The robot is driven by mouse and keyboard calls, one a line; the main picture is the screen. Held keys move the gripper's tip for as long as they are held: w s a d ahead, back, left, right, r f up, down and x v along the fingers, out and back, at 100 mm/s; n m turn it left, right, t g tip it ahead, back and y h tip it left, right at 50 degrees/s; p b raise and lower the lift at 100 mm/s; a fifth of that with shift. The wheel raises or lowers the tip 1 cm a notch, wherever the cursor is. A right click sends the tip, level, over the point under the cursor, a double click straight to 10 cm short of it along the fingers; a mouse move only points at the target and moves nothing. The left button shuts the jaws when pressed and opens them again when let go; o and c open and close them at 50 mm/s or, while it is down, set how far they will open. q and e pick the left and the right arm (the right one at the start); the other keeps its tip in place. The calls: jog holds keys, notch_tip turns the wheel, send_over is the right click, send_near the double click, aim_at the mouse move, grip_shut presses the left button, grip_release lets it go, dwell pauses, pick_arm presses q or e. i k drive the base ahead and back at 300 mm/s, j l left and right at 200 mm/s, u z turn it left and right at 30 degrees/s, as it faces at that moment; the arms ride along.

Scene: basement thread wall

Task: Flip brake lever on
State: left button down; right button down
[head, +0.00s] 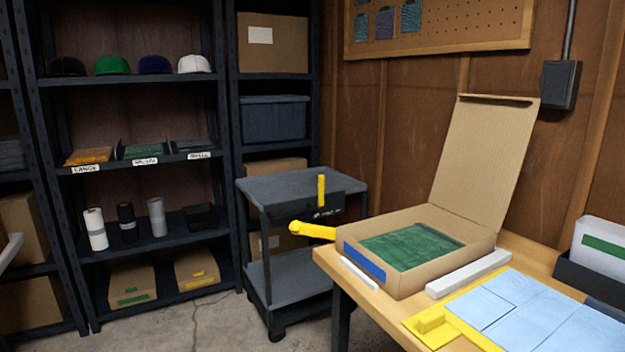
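A grey two-shelf cart (300,186) stands in front of the shelving, left of the wooden table. A dark box (300,207) with small white lettering, too small to read, is on its front edge. A yellow upright lever (321,189) rises from this box. A second yellow bar (314,231) with a rounded end sticks out left from behind the cardboard box; where it is fixed is hidden. I cannot tell from the lettering which of the two is the brake lever.
An open cardboard box (400,277) with green contents sits on the wooden table (368,307). Blue sheets and a yellow guide (432,324) lie at its right front. Shelving (150,77) with caps, rolls and boxes stands behind. The concrete floor (215,325) left of the cart is clear.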

aim_at(322, 208)
jog(key=i+j+z, duration=0.1)
jog(key=i+j, duration=0.35)
jog(key=j, duration=0.2)
jog(key=i+j+z, duration=0.15)
jog(key=j, duration=0.2)
jog(key=i+j+z, duration=0.1)
jog(key=i+j, duration=0.35)
jog(key=j, duration=0.3)
jog(key=i+j+z, duration=0.15)
jog(key=j, duration=0.2)
